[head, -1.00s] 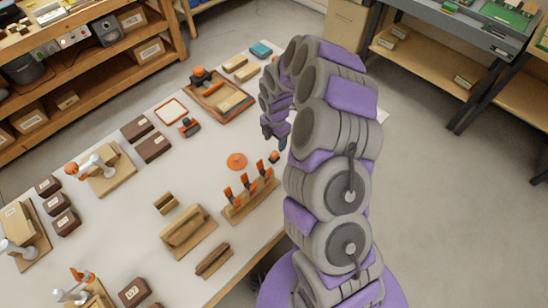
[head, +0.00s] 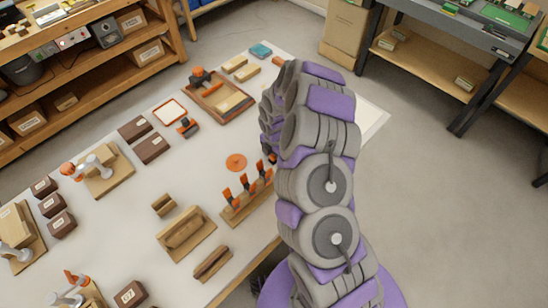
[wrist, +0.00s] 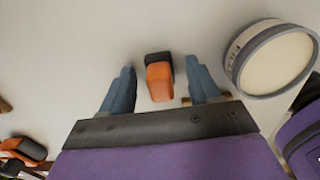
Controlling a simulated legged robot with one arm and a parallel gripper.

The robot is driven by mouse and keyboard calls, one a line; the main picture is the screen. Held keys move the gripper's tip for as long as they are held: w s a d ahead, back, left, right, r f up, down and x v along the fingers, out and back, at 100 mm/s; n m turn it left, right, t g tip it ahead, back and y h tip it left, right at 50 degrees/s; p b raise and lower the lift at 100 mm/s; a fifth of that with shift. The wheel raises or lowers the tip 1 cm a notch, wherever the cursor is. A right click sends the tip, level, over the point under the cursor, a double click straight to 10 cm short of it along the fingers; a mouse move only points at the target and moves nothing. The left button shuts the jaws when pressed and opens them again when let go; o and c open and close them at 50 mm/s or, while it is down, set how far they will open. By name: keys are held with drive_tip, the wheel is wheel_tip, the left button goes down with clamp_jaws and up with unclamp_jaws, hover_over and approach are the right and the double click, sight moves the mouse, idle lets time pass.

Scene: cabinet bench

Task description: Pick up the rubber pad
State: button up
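My gripper (wrist: 160,66) is open in the wrist view, with its two blue-grey fingers apart. A small orange and black piece (wrist: 159,82) lies between the fingers, with white surface showing on either side of it. In the head view my arm hides most of the gripper and this piece, near the right edge of the bench. I cannot tell for sure which thing is the rubber pad. A flat round orange disc (head: 236,162) lies on the bench left of my gripper. A teal block (head: 260,50) lies at the far end.
A wooden rack with orange-handled tools (head: 245,197) stands close to my arm. A round cream-faced thing with a grey rim (wrist: 275,60) is right of the gripper in the wrist view. A wooden tray (head: 222,97) and brown boxes (head: 152,148) lie farther left on the white bench (head: 195,172).

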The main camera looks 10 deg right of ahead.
drive_tip(key=c, duration=1.1)
drive_tip(key=shift+r, duration=0.1)
wheel_tip(320, 180, up, 10)
drive_tip(key=shift+f+p, duration=0.1)
drive_tip(key=shift+p, duration=0.85)
